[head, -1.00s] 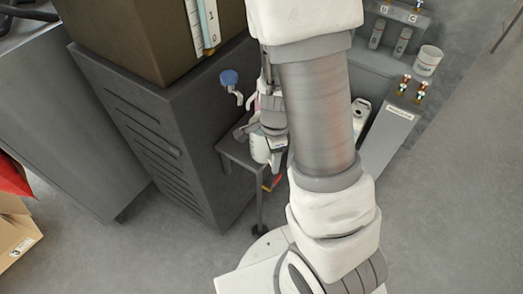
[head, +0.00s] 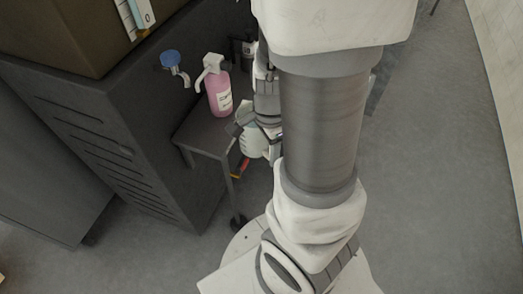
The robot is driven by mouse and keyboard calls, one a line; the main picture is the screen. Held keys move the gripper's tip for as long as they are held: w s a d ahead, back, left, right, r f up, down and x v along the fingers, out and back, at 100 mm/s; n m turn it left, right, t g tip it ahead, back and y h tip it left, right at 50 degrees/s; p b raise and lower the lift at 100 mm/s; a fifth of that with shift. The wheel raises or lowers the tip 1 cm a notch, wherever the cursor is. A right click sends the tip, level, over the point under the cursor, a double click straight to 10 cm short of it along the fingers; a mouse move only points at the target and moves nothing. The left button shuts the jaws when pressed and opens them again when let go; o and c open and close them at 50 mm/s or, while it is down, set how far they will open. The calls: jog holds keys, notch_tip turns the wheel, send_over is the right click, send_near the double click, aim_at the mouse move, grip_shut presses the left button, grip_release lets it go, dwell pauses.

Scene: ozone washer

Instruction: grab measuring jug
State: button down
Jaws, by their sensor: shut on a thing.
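The measuring jug (head: 252,143) is a pale, whitish vessel at the middle of the head view, just off the right edge of a small dark table. My gripper (head: 258,126) is at the jug's upper part and shut on it. My own arm covers the right side of the jug and much of the gripper, so the exact grip on the jug is hidden.
A pink pump bottle (head: 219,93) stands on the small grey table (head: 203,133). A blue-topped tap (head: 171,61) sticks out of the dark cabinet (head: 120,140) at left. A red and yellow item (head: 240,169) shows below the jug. Open floor (head: 440,180) lies at right.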

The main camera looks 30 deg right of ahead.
jog(key=shift+s+d+f+b, duration=0.1)
jog(key=shift+s+d+b, duration=0.45)
jog(key=shift+b, duration=0.5)
jog(key=shift+s+d+b, duration=0.35)
jog(key=shift+s+b, duration=0.4)
jog(key=shift+b, duration=0.25)
